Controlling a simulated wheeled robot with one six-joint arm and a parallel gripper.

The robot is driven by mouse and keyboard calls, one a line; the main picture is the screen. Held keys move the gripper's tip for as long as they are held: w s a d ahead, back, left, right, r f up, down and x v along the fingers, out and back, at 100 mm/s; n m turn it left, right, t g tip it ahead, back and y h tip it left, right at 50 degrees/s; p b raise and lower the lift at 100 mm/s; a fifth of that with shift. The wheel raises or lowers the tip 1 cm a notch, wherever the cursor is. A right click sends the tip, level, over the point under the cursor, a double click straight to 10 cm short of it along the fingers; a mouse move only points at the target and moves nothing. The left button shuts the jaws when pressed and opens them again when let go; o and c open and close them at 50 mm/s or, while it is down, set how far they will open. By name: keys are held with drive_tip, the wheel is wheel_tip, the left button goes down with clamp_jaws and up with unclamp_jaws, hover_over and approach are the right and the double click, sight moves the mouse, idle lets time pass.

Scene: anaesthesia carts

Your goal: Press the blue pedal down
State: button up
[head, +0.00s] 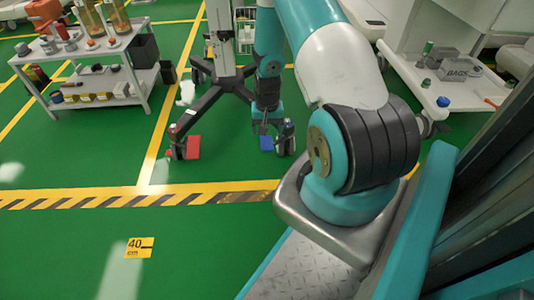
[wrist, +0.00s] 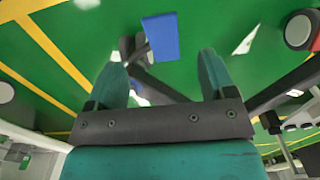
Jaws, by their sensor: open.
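The blue pedal (head: 267,143) is a small flat plate low at the foot of the wheeled stand, beside a caster. It also shows in the wrist view (wrist: 160,37), between and beyond my fingertips, on a dark arm. My gripper (head: 266,118) points down just above the blue pedal in the head view. In the wrist view my gripper (wrist: 162,55) has its two teal fingers wide apart with nothing between them. I cannot tell whether the fingers touch the pedal; a gap seems to show.
A red pedal (head: 194,146) sits on the stand's left leg. The stand's dark legs (head: 222,88) and casters spread around my gripper. A white cart (head: 85,85) with bottles is at left, and another white cart (head: 440,85) at right. The green floor in front is clear.

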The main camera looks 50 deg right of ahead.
sight(268, 148)
wheel_tip(268, 148, down, 10)
drive_tip(key=b, duration=0.4)
drive_tip(key=shift+b, duration=0.3)
drive_tip(key=shift+c, duration=0.4)
drive_tip(key=c, duration=0.9)
drive_tip(key=shift+o, duration=0.2)
drive_tip(key=shift+s, duration=0.1)
drive_tip(key=shift+s+a+f+t+h+p, duration=0.1)
drive_tip(key=shift+f+t+h+p, duration=0.05)
drive_tip(key=shift+t+h+p, duration=0.35)
drive_tip(key=shift+a+f+t+h+p, duration=0.15)
drive_tip(key=shift+t+h+p, duration=0.15)
drive_tip(key=shift+h+p, duration=0.25)
drive_tip(key=shift+d+f+t+h+p, duration=0.1)
drive_tip(key=shift+f+t+h+p, duration=0.3)
drive_tip(key=shift+t+h, duration=0.6)
drive_tip(key=shift+f, duration=0.15)
